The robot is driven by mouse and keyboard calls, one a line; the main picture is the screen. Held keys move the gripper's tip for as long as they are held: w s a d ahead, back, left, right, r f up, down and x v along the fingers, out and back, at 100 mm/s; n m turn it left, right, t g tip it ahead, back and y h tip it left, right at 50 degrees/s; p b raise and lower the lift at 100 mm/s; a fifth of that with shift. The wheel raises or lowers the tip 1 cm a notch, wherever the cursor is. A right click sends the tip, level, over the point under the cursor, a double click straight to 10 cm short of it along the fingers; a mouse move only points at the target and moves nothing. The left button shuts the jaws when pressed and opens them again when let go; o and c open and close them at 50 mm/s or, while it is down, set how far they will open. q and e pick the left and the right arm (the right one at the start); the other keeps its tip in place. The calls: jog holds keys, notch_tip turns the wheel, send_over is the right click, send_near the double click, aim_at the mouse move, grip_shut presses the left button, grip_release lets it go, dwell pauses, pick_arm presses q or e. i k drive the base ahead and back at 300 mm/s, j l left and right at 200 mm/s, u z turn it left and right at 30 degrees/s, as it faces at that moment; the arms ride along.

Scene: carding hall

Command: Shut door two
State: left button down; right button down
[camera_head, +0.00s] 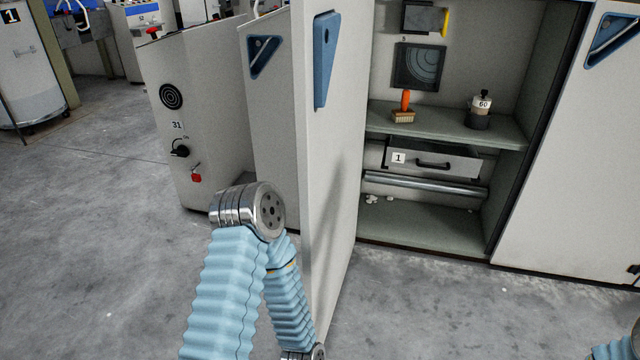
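A tall pale grey door (335,190) stands swung open in the middle of the head view, its edge towards me. It has a blue plate (326,60) near its top. No number two shows on it. The open compartment (430,228) is to its right. My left arm, in a light blue sleeve, bends in front of the door's lower left side. Its far end runs out at the bottom edge, so the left gripper is hidden. Only a bit of my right arm shows at the bottom right corner; its gripper is out of view.
The compartment holds a shelf (440,124) with an orange-handled brush (404,108) and a weight marked 60 (480,108), above a drawer marked 1 (433,160). A closed-looking panel (570,170) stands right. A cabinet marked 31 (195,120) stands left. Grey floor (90,250) is clear at left.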

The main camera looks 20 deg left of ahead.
aim_at(331, 39)
jog(key=i+j, duration=0.1)
jog(key=j, duration=0.5)
jog(key=i+j+z, duration=0.1)
jog(key=j, duration=0.5)
jog(key=i+j, duration=0.1)
jog(key=j, duration=0.5)
jog(key=k+j+z, duration=0.15)
jog(key=k, duration=0.3)
jog(key=i+l, duration=0.15)
